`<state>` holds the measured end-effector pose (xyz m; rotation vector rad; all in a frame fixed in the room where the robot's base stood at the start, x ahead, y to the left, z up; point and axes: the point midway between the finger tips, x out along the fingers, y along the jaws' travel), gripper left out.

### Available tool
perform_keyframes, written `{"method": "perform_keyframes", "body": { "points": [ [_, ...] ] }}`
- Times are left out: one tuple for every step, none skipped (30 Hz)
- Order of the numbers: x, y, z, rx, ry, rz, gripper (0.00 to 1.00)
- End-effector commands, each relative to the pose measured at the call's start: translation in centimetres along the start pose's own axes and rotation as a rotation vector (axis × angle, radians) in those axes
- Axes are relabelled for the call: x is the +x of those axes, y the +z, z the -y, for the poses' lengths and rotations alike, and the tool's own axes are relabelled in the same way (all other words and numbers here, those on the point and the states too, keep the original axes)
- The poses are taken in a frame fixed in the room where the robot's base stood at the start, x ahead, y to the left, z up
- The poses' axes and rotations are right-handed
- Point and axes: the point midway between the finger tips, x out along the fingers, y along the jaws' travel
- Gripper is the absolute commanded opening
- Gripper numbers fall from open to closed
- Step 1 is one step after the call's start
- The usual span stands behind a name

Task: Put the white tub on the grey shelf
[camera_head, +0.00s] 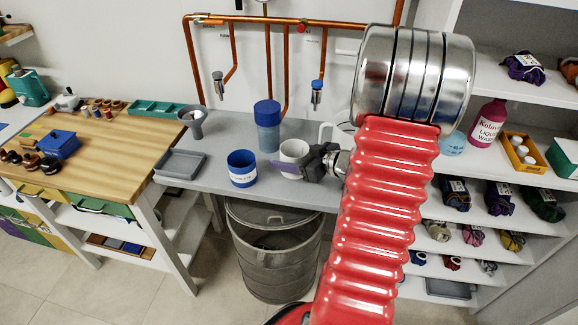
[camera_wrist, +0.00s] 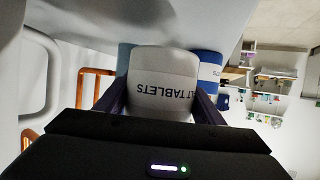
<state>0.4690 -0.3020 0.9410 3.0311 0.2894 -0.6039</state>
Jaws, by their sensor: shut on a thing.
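The white tub (camera_head: 294,152) is at the grey shelf (camera_head: 222,140) below the copper pipes, right of the blue tub. I cannot tell whether its base touches the surface. My gripper (camera_head: 286,168) reaches it from the right, and its dark purple fingers are shut around the tub's sides. In the wrist view the white tub (camera_wrist: 162,75) fills the space between the two fingers, its "TABLETS" lettering upside down. Part of the tub is hidden by my gripper in the head view.
A blue labelled tub (camera_head: 242,170) stands close left of the white tub. A blue-lidded container (camera_head: 268,128) stands behind, and a grey tray (camera_head: 181,164) lies to the left. White shelving (camera_head: 480,222) is at the right.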

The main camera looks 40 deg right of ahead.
Motion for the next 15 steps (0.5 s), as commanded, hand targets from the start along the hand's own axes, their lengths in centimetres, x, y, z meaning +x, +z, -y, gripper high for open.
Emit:
{"method": "perform_keyframes", "body": {
  "points": [
    [0.0, 0.0, 0.0, 0.0, 0.0, 0.0, 0.4],
    [0.0, 0.1, 0.0, 0.0, 0.0, 0.0, 0.4],
    [0.1, 0.2, 0.0, 0.001, 0.0, 0.0, 0.4],
    [0.1, 0.4, 0.0, 0.001, 0.0, 0.001, 0.4],
    [0.2, 0.6, 0.0, 0.002, -0.001, 0.001, 0.4],
    [0.4, 1.0, 0.1, 0.004, -0.001, 0.002, 0.4],
    [0.5, 1.3, 0.0, 0.003, -0.001, 0.002, 0.4],
    [0.7, 1.6, 0.0, 0.003, -0.001, 0.002, 0.4],
    [0.8, 2.1, 0.0, 0.004, -0.001, 0.002, 0.4],
    [1.0, 2.4, 0.0, 0.004, -0.001, 0.002, 0.4],
    [1.1, 2.7, 0.0, 0.004, -0.001, 0.001, 0.4],
    [1.2, 3.0, 0.0, 0.003, -0.001, 0.001, 0.4],
    [1.3, 3.2, 0.0, 0.003, -0.001, 0.001, 0.4],
    [1.4, 3.3, 0.0, 0.002, -0.001, 0.001, 0.4],
    [1.4, 3.4, 0.0, 0.001, -0.001, 0.001, 0.4]
  ]
}}
